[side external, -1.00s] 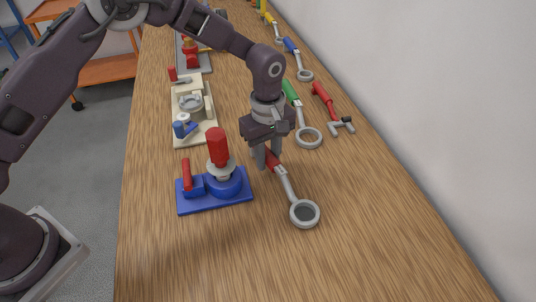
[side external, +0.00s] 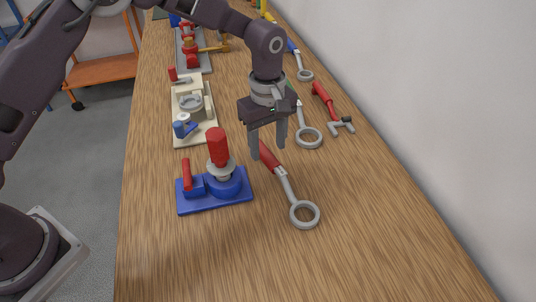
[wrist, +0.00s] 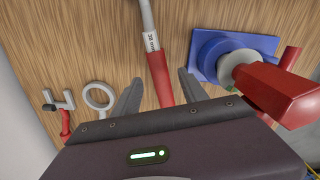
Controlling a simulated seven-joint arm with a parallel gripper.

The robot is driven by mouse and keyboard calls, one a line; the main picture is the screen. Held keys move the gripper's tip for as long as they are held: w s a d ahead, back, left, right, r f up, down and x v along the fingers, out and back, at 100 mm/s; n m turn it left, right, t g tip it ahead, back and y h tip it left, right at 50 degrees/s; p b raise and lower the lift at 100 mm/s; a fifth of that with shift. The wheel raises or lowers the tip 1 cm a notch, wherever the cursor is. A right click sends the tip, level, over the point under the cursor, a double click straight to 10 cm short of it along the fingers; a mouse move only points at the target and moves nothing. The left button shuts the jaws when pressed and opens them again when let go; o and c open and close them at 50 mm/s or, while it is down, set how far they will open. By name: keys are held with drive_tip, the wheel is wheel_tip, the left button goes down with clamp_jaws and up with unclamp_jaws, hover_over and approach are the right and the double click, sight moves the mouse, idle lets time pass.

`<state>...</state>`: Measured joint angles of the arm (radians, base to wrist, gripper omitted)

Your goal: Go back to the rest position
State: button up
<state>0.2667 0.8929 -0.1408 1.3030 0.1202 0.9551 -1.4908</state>
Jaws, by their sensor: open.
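My gripper (side external: 268,150) is open and empty, with its fingers pointing down above the red handle of a ring wrench (side external: 285,185). This wrench lies on the wooden table, its grey ring toward the front. In the wrist view the red handle (wrist: 160,78) shows between the open fingers (wrist: 160,92). The blue-based valve (side external: 215,190), with an upright red handle, stands to the left of the gripper.
A beige valve plate (side external: 208,135) and a grey plate with red valves (side external: 205,62) stand farther back. A ring wrench (side external: 309,137) and a red fork-ended tool (side external: 325,100) lie to the right, near the white wall (side external: 430,90). The table's front is clear.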

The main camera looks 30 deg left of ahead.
wheel_tip(320, 180, up, 2)
drive_tip(key=shift+r, duration=0.2)
drive_tip(key=s+a+r+m+t, duration=0.25)
drive_tip(key=s+a+r, duration=0.3)
drive_tip(key=r, duration=0.35)
drive_tip(key=s+a+r+m+t, duration=0.1)
drive_tip(key=s+a+r+m, duration=0.35)
drive_tip(key=s+r, duration=0.35)
drive_tip(key=s+a+m+t, duration=0.1)
drive_tip(key=s+a+m, duration=0.1)
drive_tip(key=s, duration=0.6)
drive_tip(key=s+a+m+t, duration=0.1)
drive_tip(key=s+a+m, duration=0.2)
drive_tip(key=s, duration=0.5)
drive_tip(key=shift+s+a+r, duration=0.15)
drive_tip(key=shift+a+r, duration=0.3)
drive_tip(key=shift+a, duration=0.15)
